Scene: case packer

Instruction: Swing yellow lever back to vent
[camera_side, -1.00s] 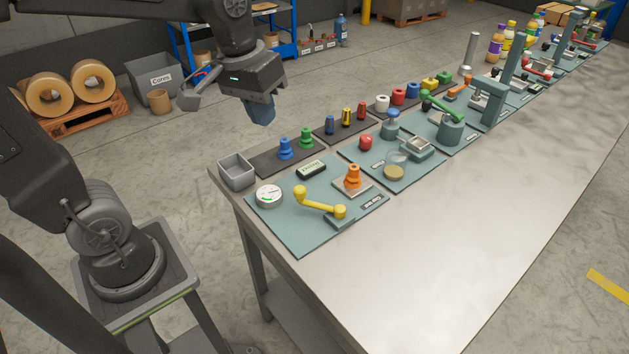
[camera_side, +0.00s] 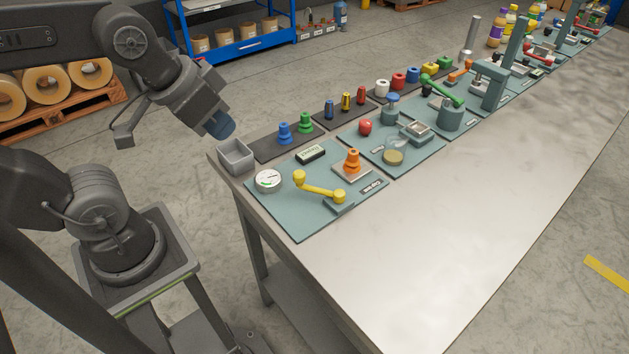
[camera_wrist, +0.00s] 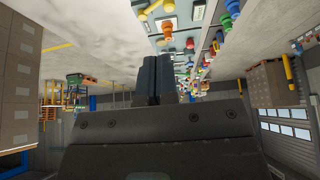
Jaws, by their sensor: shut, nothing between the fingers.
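The yellow lever (camera_side: 319,187) lies on the nearest teal panel (camera_side: 301,222). Its round knob points left toward the gauge, and its hub sits on a grey base at the right. My gripper (camera_side: 221,127) is in the air above and left of the grey bin, apart from the lever. In the wrist view its two dark fingers (camera_wrist: 155,80) are together with nothing between them. A yellow part also shows beyond the fingertips in the wrist view (camera_wrist: 152,11), probably the lever. A round white gauge (camera_side: 268,181) sits on the same panel.
An orange nozzle-like part (camera_side: 352,161) stands behind the lever, with a small black display (camera_side: 311,153) to its left. A grey bin (camera_side: 236,156) stands at the table's corner. Blue (camera_side: 285,134) and green (camera_side: 305,123) parts stand on a dark mat. The front tabletop is clear.

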